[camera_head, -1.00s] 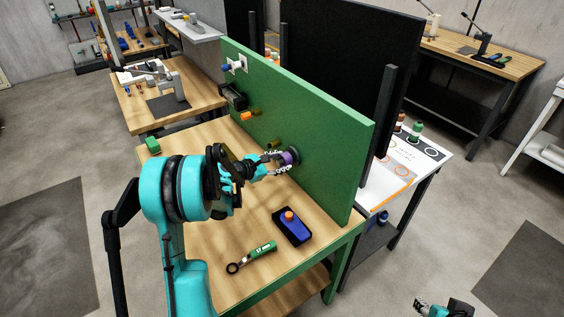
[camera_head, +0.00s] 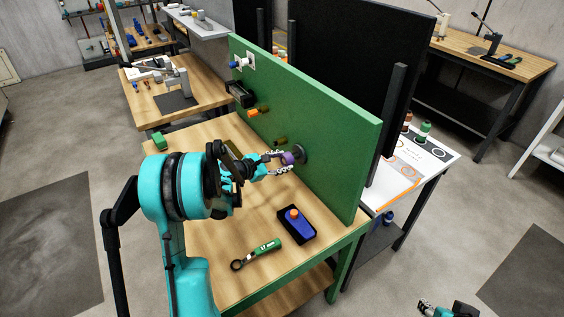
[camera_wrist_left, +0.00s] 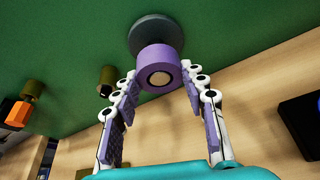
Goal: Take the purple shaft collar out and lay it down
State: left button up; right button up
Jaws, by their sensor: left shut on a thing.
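The purple shaft collar (camera_head: 288,159) is between the fingertips of my left gripper (camera_head: 281,164), which is shut on it. It sits in front of a round grey fitting (camera_head: 300,152) on the green upright panel (camera_head: 325,150). In the left wrist view the collar (camera_wrist_left: 159,68) shows its round end with a tan centre, and the grey disc (camera_wrist_left: 156,32) is behind it. Whether the collar is fully clear of the fitting I cannot tell. My right gripper (camera_head: 425,304) is at the bottom right edge, away from the bench; its opening is unclear.
A blue block with an orange top (camera_head: 297,222) stands in a dark tray on the wooden bench (camera_head: 215,250). A green-handled ring tool (camera_head: 262,250) lies nearby. Brown (camera_head: 280,141) and orange (camera_head: 253,112) pegs and a black bin (camera_head: 240,94) are on the panel.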

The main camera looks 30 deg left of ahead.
pick_arm(q)
jog(key=shift+s+a+b, duration=0.15)
jog(key=shift+s+a, duration=0.35)
jog(key=shift+s, duration=0.3)
jog(key=shift+s+a+b, duration=0.1)
jog(key=shift+s+a, duration=0.35)
jog(key=shift+s, duration=0.4)
jog(key=shift+s+a+b, duration=0.15)
jog(key=shift+s+a, duration=0.35)
jog(key=shift+s, duration=0.3)
